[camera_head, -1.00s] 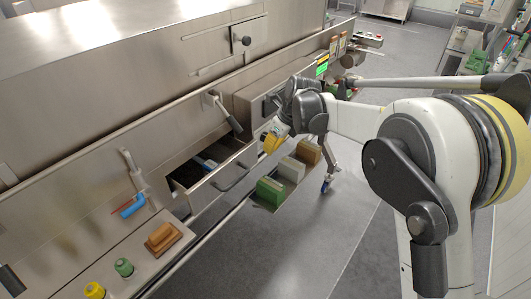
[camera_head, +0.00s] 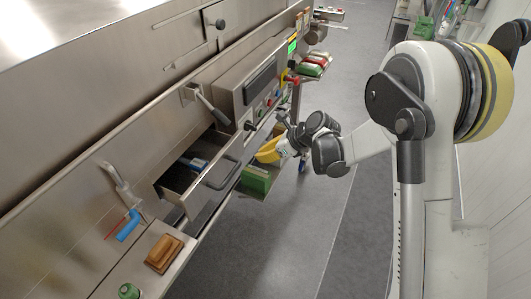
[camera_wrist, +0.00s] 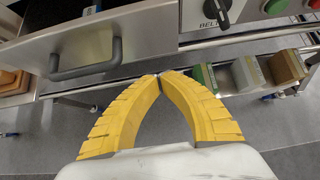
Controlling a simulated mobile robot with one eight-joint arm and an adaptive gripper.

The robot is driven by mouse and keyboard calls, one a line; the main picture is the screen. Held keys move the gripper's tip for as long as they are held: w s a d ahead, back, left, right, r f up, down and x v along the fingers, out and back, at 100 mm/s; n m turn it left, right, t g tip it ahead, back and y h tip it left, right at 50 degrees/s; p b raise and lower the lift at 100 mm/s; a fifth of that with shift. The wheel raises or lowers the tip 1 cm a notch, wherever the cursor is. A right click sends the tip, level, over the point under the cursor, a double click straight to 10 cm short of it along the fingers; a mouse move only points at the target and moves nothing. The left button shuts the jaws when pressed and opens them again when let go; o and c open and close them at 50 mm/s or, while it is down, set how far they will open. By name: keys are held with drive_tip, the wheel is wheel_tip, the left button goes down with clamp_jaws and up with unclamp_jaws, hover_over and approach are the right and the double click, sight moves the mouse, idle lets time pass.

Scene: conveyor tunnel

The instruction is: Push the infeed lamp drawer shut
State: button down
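The infeed lamp drawer (camera_head: 206,187) stands pulled out of the steel machine front in the head view, with white and blue items inside. Its dark bar handle (camera_head: 222,174) is on its front panel. My gripper (camera_head: 264,155) is to the right of the drawer front, apart from it. In the wrist view the drawer front (camera_wrist: 140,42) and handle (camera_wrist: 86,62) lie at the upper left, beyond the fingers. The yellow fingers (camera_wrist: 158,78) are shut with tips together, and nothing shows between them.
A low shelf with a green block (camera_head: 256,180) lies beneath my gripper. A control box with knobs (camera_head: 262,80) is right of the drawer. A lever (camera_head: 208,103) sits above the drawer. A brown block (camera_head: 164,252) lies on the ledge. Grey floor is clear at right.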

sight(239, 156)
drive_tip(key=shift+w+a+f+b, duration=0.3)
drive_tip(key=shift+w+a+f, duration=0.15)
drive_tip(key=shift+a, duration=0.6)
drive_tip(key=shift+w+a+f+b, duration=0.3)
drive_tip(key=shift+w+a+f, duration=0.1)
drive_tip(key=shift+a, duration=0.6)
drive_tip(key=shift+w+a+f+b, duration=0.3)
drive_tip(key=shift+w+a+f, duration=0.15)
drive_tip(key=shift+a, duration=0.6)
drive_tip(key=w+a, duration=0.1)
drive_tip(key=a, duration=0.3)
drive_tip(key=w+a, duration=0.1)
drive_tip(key=a, duration=0.1)
drive_tip(key=shift+w+a, duration=0.2)
drive_tip(key=shift+w, duration=0.1)
